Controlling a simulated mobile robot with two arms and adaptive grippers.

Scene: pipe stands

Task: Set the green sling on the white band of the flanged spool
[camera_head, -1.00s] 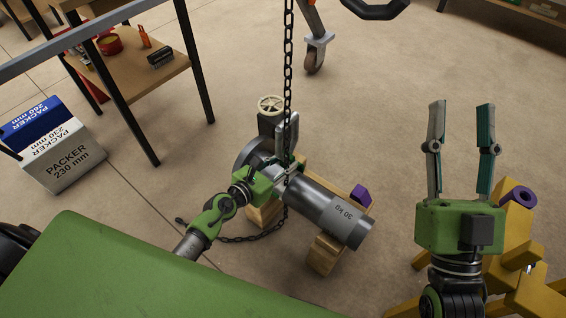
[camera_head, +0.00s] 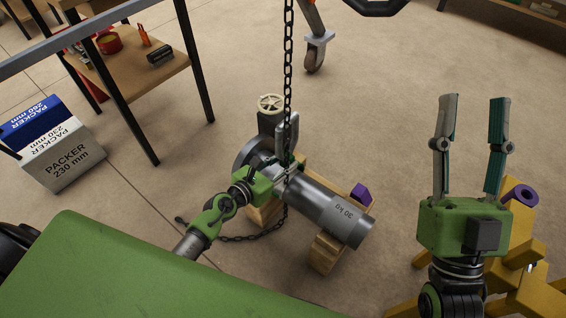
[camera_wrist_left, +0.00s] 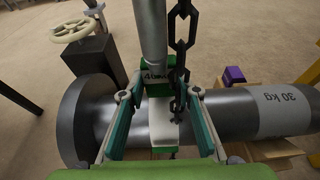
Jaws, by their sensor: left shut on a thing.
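The flanged spool (camera_head: 318,203) is a grey steel cylinder lying on wooden blocks, its wide flange at the left; it also shows in the left wrist view (camera_wrist_left: 225,115). A pale band marked "30 kg" (camera_wrist_left: 283,110) circles its right part. My left gripper (camera_wrist_left: 162,108) is over the spool near the flange, shut on the green sling (camera_wrist_left: 157,76), whose lettered part shows between the fingers. A white strip (camera_wrist_left: 164,135) lies below it; I cannot tell whether this is the spool's band. The sling's underside is hidden. My right gripper (camera_head: 474,100) is open and empty at the right.
A black chain (camera_head: 288,60) hangs beside the sling and trails on the floor. A valve handwheel (camera_head: 271,103) stands behind the flange. A purple block (camera_head: 361,193) is behind the spool. Yellow stands (camera_head: 530,240) are at the right. Packer boxes (camera_head: 62,155) and a shelf are at the left.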

